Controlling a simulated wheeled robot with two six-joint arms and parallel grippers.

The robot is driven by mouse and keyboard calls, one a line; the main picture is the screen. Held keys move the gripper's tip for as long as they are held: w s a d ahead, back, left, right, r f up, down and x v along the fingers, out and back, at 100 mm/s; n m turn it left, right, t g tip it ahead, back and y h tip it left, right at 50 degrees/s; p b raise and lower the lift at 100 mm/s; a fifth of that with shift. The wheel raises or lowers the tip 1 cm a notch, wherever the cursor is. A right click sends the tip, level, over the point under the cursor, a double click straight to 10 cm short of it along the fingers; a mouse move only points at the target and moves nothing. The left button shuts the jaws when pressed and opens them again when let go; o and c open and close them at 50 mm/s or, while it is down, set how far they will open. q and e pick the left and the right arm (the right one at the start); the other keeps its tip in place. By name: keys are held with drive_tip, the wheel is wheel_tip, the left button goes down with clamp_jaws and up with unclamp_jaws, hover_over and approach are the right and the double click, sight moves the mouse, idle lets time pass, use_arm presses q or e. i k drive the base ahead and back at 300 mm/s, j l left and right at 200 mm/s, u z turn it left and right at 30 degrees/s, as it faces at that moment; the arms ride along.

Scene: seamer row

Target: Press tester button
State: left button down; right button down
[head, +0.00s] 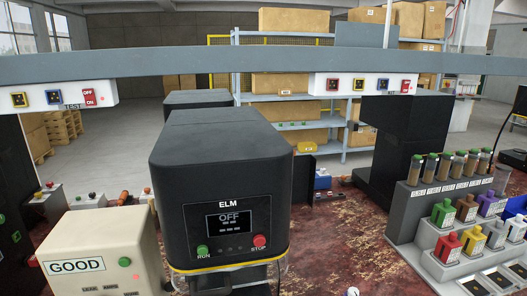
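A cream box (95,240) stands at the lower left, with a display reading GOOD (74,266) and a green button (124,262) on its front. Smaller marks below the display are too small to read. A word that looks like TEST shows under the left overhead switch panel (60,96); I cannot tell which device it names. Neither of my grippers can be made out, and nothing is seen touching the green button.
A black ELM machine (222,150) stands right of the cream box, its screen reading OFF, with green RUN and red STOP buttons. A grey stepped rack (408,212) with colored bottles stands at the right. A grey beam (240,62) crosses above. The stained tabletop (345,240) has free room between machine and rack.

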sight(124, 262)
drive_tip(key=u, duration=1.3)
